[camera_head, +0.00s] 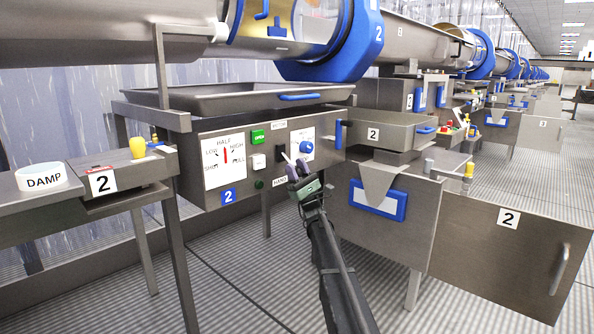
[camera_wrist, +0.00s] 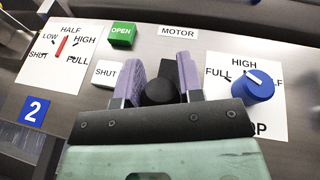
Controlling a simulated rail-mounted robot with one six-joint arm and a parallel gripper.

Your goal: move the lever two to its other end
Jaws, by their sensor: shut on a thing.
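A black lever with a round knob (camera_wrist: 159,92) stands on the control panel numbered 2 (camera_head: 213,187), below the MOTOR label. My gripper (camera_head: 296,168) is at the panel front, its two purple fingers on either side of the knob in the wrist view (camera_wrist: 160,68). The fingers are shut on the knob. A dark plate (camera_wrist: 172,68) shows behind the knob. In the head view the fingers mostly hide the lever, and its exact tilt is hard to tell.
Right of my fingers is a blue dial knob (camera_wrist: 252,86). Left are a green OPEN button (camera_wrist: 121,34), a white SHUT button (camera_wrist: 106,72) and a gauge with a red pointer (camera_wrist: 61,47). A steel tray (camera_head: 215,97) hangs above the panel. A hopper (camera_head: 392,130) stands right.

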